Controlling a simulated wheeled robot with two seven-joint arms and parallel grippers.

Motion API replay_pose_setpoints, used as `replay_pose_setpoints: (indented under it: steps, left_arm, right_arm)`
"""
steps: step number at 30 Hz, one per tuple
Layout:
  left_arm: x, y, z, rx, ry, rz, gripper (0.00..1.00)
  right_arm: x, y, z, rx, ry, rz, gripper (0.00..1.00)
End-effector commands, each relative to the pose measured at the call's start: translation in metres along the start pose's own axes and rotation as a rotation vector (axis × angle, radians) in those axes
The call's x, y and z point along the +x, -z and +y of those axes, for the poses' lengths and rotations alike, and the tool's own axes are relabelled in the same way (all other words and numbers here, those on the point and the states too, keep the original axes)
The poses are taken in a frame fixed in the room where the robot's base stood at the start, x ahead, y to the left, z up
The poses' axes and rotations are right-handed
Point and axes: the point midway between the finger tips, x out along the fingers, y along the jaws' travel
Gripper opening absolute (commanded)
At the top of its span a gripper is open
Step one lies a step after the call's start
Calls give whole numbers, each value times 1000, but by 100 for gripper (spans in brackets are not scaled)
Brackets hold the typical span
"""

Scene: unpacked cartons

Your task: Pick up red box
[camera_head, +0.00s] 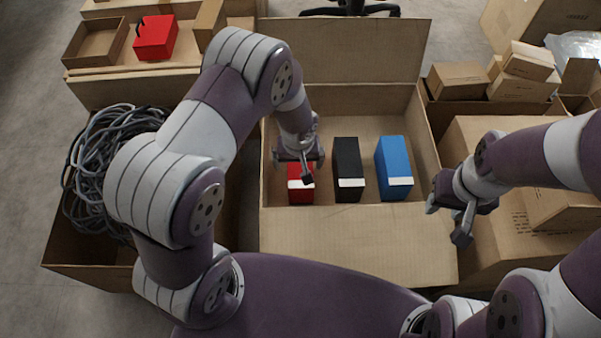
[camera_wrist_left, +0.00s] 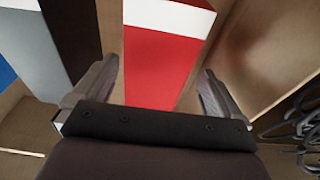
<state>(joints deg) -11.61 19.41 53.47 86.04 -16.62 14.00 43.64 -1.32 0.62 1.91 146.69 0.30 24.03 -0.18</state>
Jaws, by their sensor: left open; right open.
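A red box (camera_head: 300,195) with a white band stands at the left inside the open carton (camera_head: 350,235). In the left wrist view the red box (camera_wrist_left: 165,60) lies between the two fingers, with gaps on both sides. My left gripper (camera_head: 300,168) is open above the red box and hides part of it. The left gripper's fingers also show in the left wrist view (camera_wrist_left: 158,92). My right gripper (camera_head: 450,210) is open and empty at the carton's right edge, away from the red box.
A black box (camera_head: 347,165) and a blue box (camera_head: 394,165) stand to the right of the red box in the same carton. Another red object (camera_head: 155,38) sits on cartons at upper left. Grey cables (camera_head: 90,165) fill a carton at left. Small cartons (camera_head: 458,80) are stacked at right.

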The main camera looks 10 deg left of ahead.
Motion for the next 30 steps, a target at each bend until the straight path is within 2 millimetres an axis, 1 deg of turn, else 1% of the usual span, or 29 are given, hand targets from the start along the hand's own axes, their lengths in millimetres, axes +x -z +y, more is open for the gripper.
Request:
replay_pose_setpoints:
  steps: [4,6,9,15,16,17,18,20,21,22,23,28,30]
  left_arm:
    - [25,-1,3,1,0,0,99]
    - [40,-1,5,1,1,-1,99]
    - [53,0,5,1,1,0,99]
    - [51,0,5,1,1,1,99]
    - [51,0,5,1,1,1,92]
    - [51,0,5,1,1,1,83]
    - [51,0,5,1,1,1,70]
    - [51,0,5,1,1,1,50]
    - [51,0,5,1,1,1,37]
    - [51,0,5,1,1,1,27]
    - [50,1,5,1,0,2,24]
    - [50,1,5,1,0,2,24]
    - [44,2,5,1,-1,3,24]
  right_arm:
    - [19,-2,0,0,0,1,43]
    - [31,-4,0,0,0,0,43]
    - [37,-4,0,0,0,0,43]
    - [34,-4,0,0,0,0,43]
    - [34,-4,0,0,0,0,43]
    - [34,-4,0,0,0,1,43]
    - [34,-4,0,0,0,1,43]
    - [34,-4,0,0,0,1,43]
    - [34,-4,0,0,0,0,43]
    - [34,-4,0,0,0,0,43]
    - [34,-4,0,0,0,0,43]
    - [33,-4,0,0,0,0,43]
    - [29,-3,0,0,0,0,43]
